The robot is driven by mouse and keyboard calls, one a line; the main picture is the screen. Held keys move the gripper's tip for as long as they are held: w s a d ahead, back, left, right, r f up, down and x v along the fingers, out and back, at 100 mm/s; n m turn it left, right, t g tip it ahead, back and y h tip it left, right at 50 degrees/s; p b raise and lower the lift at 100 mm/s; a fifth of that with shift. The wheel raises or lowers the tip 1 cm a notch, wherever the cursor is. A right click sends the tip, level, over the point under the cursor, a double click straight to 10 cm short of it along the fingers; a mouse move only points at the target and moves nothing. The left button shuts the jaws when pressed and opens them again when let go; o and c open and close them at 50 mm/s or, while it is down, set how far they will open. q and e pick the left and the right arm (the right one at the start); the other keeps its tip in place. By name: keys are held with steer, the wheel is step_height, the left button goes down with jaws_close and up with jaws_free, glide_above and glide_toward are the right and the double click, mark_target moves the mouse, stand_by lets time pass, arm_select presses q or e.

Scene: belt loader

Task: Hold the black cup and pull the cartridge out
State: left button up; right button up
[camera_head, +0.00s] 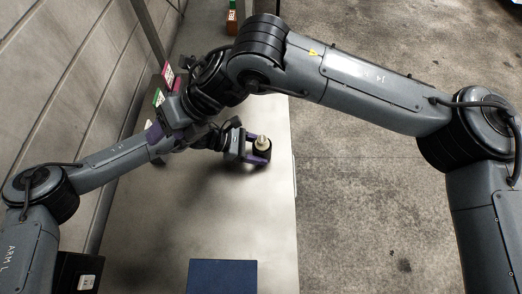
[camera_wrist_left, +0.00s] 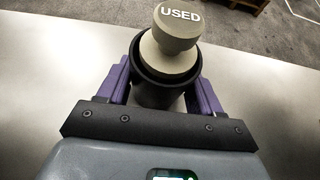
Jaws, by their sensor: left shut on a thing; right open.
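The black cup (camera_head: 262,157) stands on the light grey bench, near its right edge. The pale beige cartridge (camera_head: 262,143) sits upright in it. In the left wrist view the cartridge (camera_wrist_left: 172,52) has a round knob marked "USED" and its lower part is inside the cup (camera_wrist_left: 158,95). My left gripper (camera_head: 258,149) is shut on the cup, one purple finger on each side; the fingers also show in the left wrist view (camera_wrist_left: 160,85). My right gripper (camera_head: 163,110) is open and apart from the cup, further left by the wall, partly hidden by my arms.
A blue panel (camera_head: 222,276) lies at the bench's front. A black box (camera_head: 77,272) is at the lower left. Pink (camera_head: 168,74) and green (camera_head: 158,97) signs stand by the wall. A reddish block (camera_head: 231,22) is at the far end. The bench around the cup is clear.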

steer(key=w+d+f+h, duration=0.4)
steer(key=d+f+h, duration=0.1)
steer(key=d+f, duration=0.25)
steer(key=m+h, duration=0.1)
steer(key=h, duration=0.3)
glide_above(262, 138)
steer(key=shift+s+a+f+t, duration=0.1)
steer(key=shift+s+f+t, duration=0.05)
steer(key=shift+t, duration=0.15)
steer(key=shift+f, duration=4.4)
jaws_close()
steer(key=shift+r, duration=0.7)
step_height(262, 138, up, 8)
